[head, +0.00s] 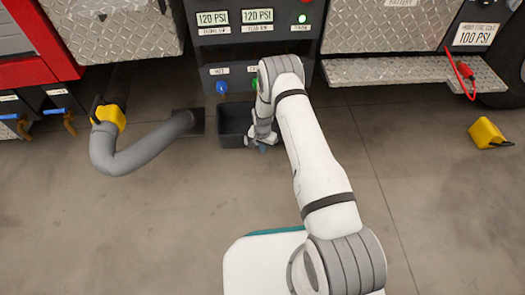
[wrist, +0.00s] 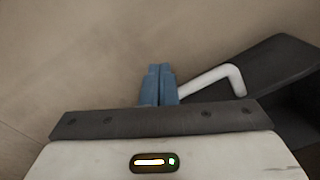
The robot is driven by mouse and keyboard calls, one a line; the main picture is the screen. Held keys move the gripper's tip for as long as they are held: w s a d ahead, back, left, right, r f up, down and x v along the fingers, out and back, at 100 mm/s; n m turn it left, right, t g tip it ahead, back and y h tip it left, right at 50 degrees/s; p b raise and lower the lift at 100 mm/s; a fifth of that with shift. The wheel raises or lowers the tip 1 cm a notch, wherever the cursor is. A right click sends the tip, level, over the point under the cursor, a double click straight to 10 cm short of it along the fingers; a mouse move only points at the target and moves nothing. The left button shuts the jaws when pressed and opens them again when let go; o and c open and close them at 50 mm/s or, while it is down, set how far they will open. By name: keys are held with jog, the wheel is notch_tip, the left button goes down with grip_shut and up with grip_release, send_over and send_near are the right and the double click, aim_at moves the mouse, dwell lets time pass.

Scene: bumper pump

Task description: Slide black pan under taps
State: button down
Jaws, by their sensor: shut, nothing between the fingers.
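The black pan (head: 235,117) sits on the floor just in front of and below the truck's control panel, partly hidden behind my arm. It also shows at the right of the wrist view (wrist: 280,72), with a pale bent handle (wrist: 215,79) on its near side. My gripper (head: 263,148) is at the pan's front edge. Its blue fingers (wrist: 160,72) are shut and empty, beside the handle's left end; I cannot tell if they touch it. A blue knob or tap (head: 221,87) and a green one (head: 254,84), partly hidden by my arm, are on the panel above the pan.
Brown spouts with blue handles (head: 22,127) are at the far left. A grey hose (head: 130,160) with a yellow end lies left of the pan. A diamond-plate step (head: 400,71) and a yellow wedge (head: 487,133) are at the right. The front floor is clear.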

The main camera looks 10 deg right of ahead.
notch_tip(320, 180, up, 7)
jog(key=p, duration=0.3)
jog(key=shift+f, duration=0.2)
dwell(0.4)
dwell(0.4)
